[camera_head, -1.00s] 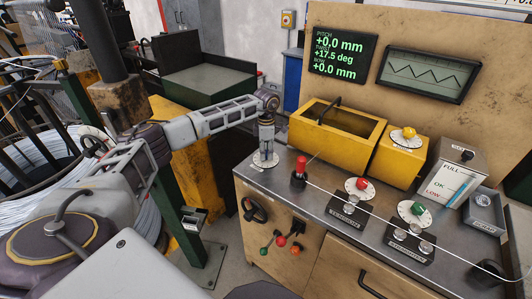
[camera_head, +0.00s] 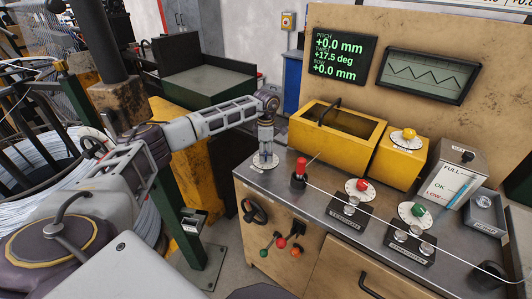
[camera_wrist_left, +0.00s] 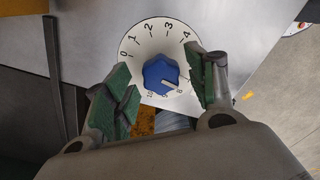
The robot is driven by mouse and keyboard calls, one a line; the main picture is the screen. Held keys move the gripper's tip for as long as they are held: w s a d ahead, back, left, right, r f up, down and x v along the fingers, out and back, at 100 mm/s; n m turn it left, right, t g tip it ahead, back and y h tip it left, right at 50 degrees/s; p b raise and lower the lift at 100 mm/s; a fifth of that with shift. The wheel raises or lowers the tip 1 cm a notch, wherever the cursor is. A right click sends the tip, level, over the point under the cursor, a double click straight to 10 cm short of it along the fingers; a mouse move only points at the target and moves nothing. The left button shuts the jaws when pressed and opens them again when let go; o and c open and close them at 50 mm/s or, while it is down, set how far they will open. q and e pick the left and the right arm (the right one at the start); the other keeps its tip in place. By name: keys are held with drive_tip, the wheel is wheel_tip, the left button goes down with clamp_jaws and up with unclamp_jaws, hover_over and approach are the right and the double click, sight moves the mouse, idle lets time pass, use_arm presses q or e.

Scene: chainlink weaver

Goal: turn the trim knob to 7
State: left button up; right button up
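A blue knob (camera_wrist_left: 160,75) sits on a round white dial (camera_wrist_left: 150,42) with black numbers. Its pale pointer mark points down and right in the left wrist view, close to the 8. My left gripper (camera_wrist_left: 164,92) is open, with one green-padded finger on each side of the knob and a gap showing on both sides. In the head view my left gripper (camera_head: 265,150) points straight down over the white dial (camera_head: 258,166) at the left end of the bench and hides the knob. My right gripper is not in view.
A red-topped post (camera_head: 299,172) stands just right of the dial, with a wire running right from it. A yellow open box (camera_head: 340,150) stands behind. Red (camera_head: 362,185), green (camera_head: 418,209) and yellow (camera_head: 409,133) knobs sit further right. The screen (camera_head: 341,56) reads +17.5 deg.

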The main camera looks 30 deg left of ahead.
sight(266, 153)
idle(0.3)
use_arm(q)
wheel_tip(266, 153, up, 12)
idle(0.8)
drive_tip(key=shift+f, duration=0.1)
idle(0.4)
